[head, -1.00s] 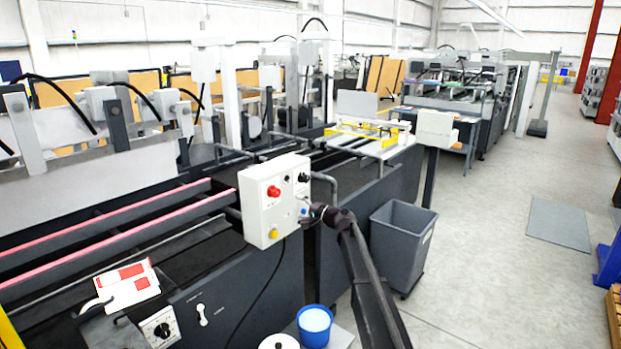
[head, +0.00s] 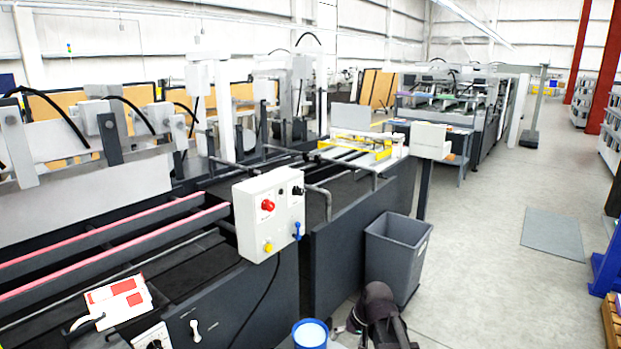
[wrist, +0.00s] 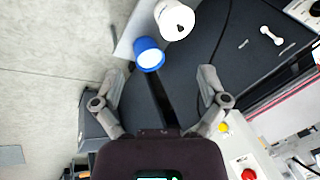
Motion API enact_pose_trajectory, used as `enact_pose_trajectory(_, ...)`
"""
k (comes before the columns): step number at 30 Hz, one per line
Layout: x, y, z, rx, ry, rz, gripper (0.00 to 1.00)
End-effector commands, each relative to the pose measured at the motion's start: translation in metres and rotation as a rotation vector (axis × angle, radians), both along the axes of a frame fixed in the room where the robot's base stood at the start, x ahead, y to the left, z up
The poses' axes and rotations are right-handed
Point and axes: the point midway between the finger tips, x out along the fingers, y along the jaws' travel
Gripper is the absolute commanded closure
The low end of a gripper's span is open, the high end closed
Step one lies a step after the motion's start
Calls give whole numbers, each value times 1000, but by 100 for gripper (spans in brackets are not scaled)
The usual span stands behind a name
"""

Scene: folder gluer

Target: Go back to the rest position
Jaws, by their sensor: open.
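My gripper (wrist: 160,78) is open and empty, with its two fingers spread apart in the wrist view. In the head view, my dark wrist (head: 378,303) shows low, in front of the grey bin, and the gripper is mostly cut off or hidden. The white control box (head: 268,215) with a red button, a yellow button and a blue switch stands above and to the left of it. Nothing touches the box. Its red button (wrist: 248,174) and yellow button (wrist: 223,127) also show at the lower right of the wrist view.
A blue tub (head: 310,334) with a white top stands near my wrist at the bottom edge. The grey bin (head: 396,250) stands just behind it. A white container (wrist: 175,19) is beside the tub. The dark machine fills the left.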

Motion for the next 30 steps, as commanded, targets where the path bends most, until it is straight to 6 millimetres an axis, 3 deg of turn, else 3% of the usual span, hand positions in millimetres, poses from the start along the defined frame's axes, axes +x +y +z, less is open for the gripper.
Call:
enact_pose_trajectory(1,-29,-13,-4,-60,26,4,7)
enact_pose_trajectory(3,-53,-29,-8,-136,61,7,7)
enact_pose_trajectory(9,-99,-62,-12,-286,133,5,7)
enact_pose_trajectory(14,-109,-71,-12,-327,152,3,7)
enact_pose_trajectory(30,-107,-70,-12,-327,151,3,7)
